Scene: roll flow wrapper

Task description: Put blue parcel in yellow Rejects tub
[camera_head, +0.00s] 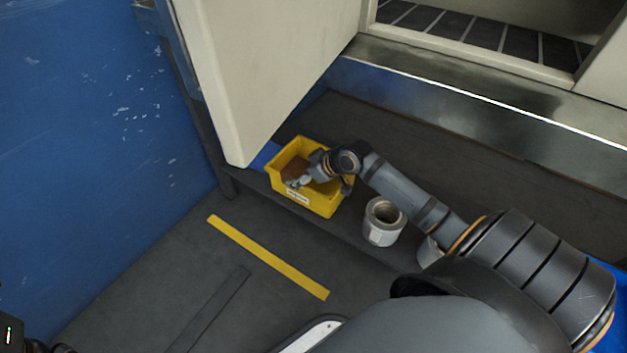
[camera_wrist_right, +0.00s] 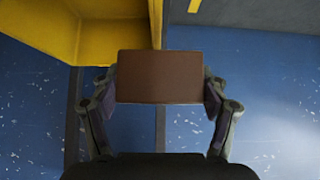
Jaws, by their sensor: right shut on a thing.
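The yellow tub (camera_head: 325,205) stands on the dark ledge, with a small white label on its front. My right gripper (camera_head: 297,181) is at the tub's opening, shut on a brown box-shaped parcel (camera_head: 293,168). In the right wrist view the brown parcel (camera_wrist_right: 160,77) sits level between both fingers, and yellow tub wall (camera_wrist_right: 110,48) shows behind it at the upper left. From the head, the parcel overlaps the tub's inside; whether it touches the tub floor is unclear. I see no parcel that is clearly blue. My left gripper cannot be made out.
A white roll (camera_head: 383,222) with a hollow core stands on the ledge right of the tub, close to my right arm. A cream panel (camera_head: 270,70) hangs behind the tub. A blue scuffed wall (camera_head: 90,130) is at left. A yellow floor stripe (camera_head: 268,257) crosses clear floor.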

